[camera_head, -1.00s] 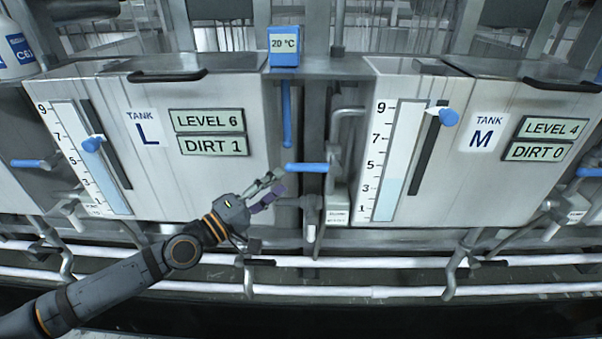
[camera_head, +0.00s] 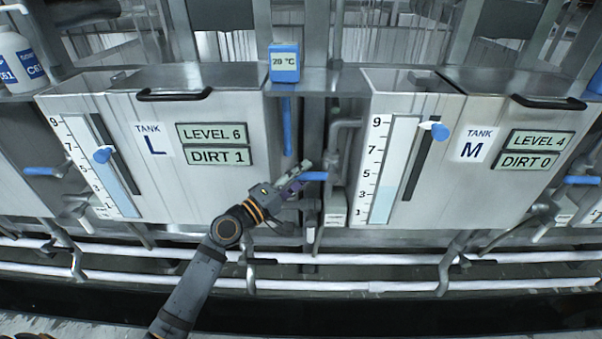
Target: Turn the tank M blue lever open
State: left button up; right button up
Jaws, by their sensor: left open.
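Tank M (camera_head: 395,85) is a steel tank on the right, with a level gauge and signs reading LEVEL 4 and DIRT 0. A blue lever (camera_head: 316,176) lies horizontally in the gap between tank L and tank M, just left of tank M. My left gripper (camera_head: 299,178) is open at the left end of this lever, with its fingers overlapping that end in view. I cannot tell whether they touch it. The right gripper is not in view.
Tank L (camera_head: 165,190) stands to the left. A vertical blue bar (camera_head: 287,125) hangs below the blue temperature box (camera_head: 284,62), close above my gripper. Other blue levers sit at the far left (camera_head: 40,171) and far right (camera_head: 582,180). White pipes (camera_head: 400,257) run below.

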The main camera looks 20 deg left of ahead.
pick_arm(q)
grip_shut()
jog(key=shift+f, duration=0.1)
dwell(0.4)
